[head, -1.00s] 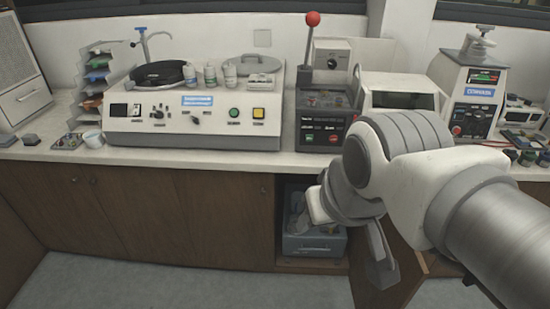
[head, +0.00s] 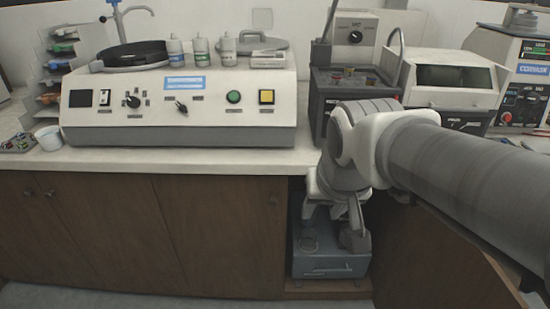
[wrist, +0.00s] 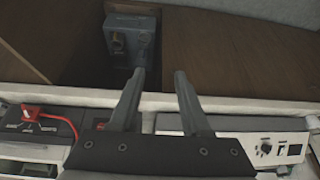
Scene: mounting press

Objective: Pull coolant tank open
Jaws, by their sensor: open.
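The coolant tank (head: 328,267) is a blue-grey box in the open cabinet bay under the counter. Its front and part of its top show in the head view, with my arm covering some of its upper part. In the wrist view the tank (wrist: 146,42) lies in the dark bay, beyond the fingertips and a little left of them. My gripper (wrist: 161,74) is open, with its two dark fingers apart and nothing between them. In the head view my gripper (head: 332,240) points down in front of the tank; I cannot tell whether it touches it.
An open cabinet door (head: 435,255) stands right of the bay, below my arm. Closed wooden doors (head: 150,230) are at the left. The counter edge (head: 200,161) runs above, carrying a grinder-polisher (head: 250,112) and a mounting press (head: 335,85).

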